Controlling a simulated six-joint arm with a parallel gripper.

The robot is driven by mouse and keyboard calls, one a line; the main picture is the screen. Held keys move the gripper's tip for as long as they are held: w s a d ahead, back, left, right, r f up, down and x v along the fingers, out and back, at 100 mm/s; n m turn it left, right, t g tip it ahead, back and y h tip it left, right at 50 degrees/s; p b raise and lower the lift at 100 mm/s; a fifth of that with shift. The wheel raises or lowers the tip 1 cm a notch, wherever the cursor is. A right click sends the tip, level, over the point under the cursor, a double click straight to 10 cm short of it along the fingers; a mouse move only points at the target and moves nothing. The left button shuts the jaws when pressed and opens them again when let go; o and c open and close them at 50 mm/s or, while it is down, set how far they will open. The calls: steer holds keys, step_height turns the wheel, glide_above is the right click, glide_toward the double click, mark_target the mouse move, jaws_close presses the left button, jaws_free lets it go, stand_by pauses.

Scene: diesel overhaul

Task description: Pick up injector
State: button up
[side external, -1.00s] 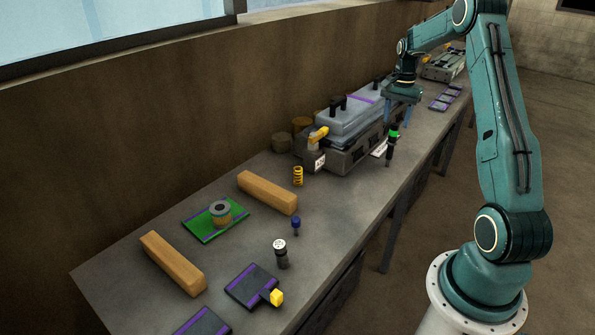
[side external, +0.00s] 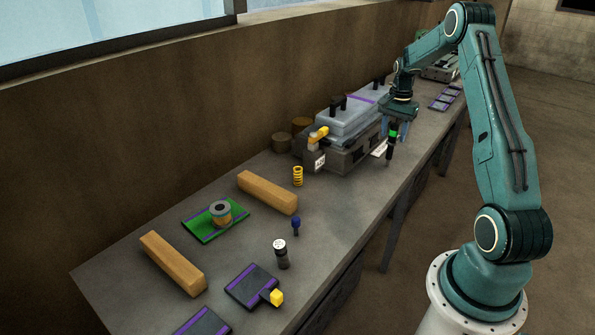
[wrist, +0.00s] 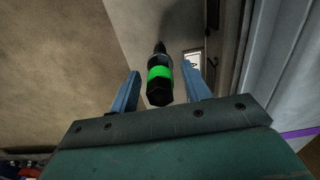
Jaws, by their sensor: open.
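The injector (side external: 391,146) is a dark upright cylinder with a green band, standing on the workbench near its front edge, just in front of the engine block. In the wrist view the injector (wrist: 160,80) lies between the two blue fingers, with visible gaps on both sides. My gripper (side external: 393,132) is open and points down over the injector's top, with the fingers beside its upper part. In the wrist view my gripper (wrist: 160,92) shows nothing held. The injector's lower tip is small and dark there.
The engine block (side external: 345,150) with its grey cover stands close behind the injector. A white label card (side external: 379,149) lies just left of it. A yellow spring (side external: 297,176), a blue-topped part (side external: 296,225) and wooden blocks (side external: 268,192) are farther left on the bench.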

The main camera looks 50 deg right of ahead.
stand_by(0.3)
jaws_close()
steer(key=shift+r, duration=0.15)
step_height(320, 180, up, 20)
stand_by(0.8)
stand_by(0.5)
